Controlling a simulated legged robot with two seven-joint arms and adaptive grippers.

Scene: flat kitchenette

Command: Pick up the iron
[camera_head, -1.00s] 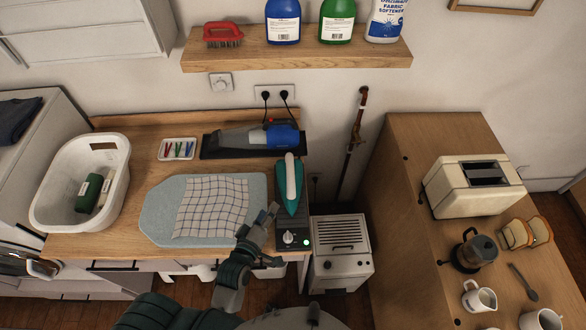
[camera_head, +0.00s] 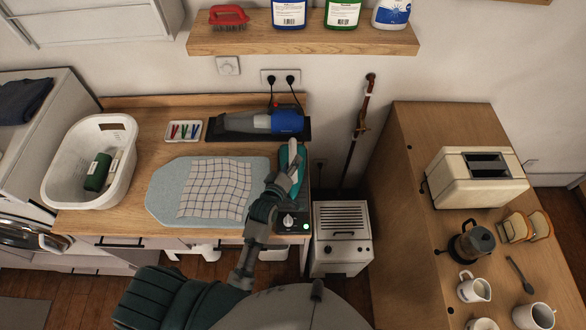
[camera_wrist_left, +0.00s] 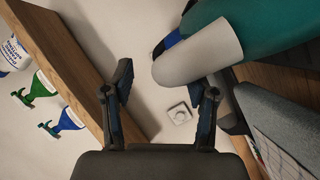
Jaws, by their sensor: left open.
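The iron (camera_head: 302,157) is teal with a pale grey handle and stands on a dark base with a dial, at the right end of the wooden counter. My left gripper (camera_head: 290,162) is at the iron and covers part of it in the head view. My right gripper is not in view.
An ironing pad (camera_head: 160,200) with a checked cloth (camera_head: 215,190) lies left of the iron. A handheld vacuum (camera_head: 265,121) lies behind it on a dark tray. A shelf (camera_head: 300,42) with bottles hangs above. A white heater (camera_head: 342,240) stands at right.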

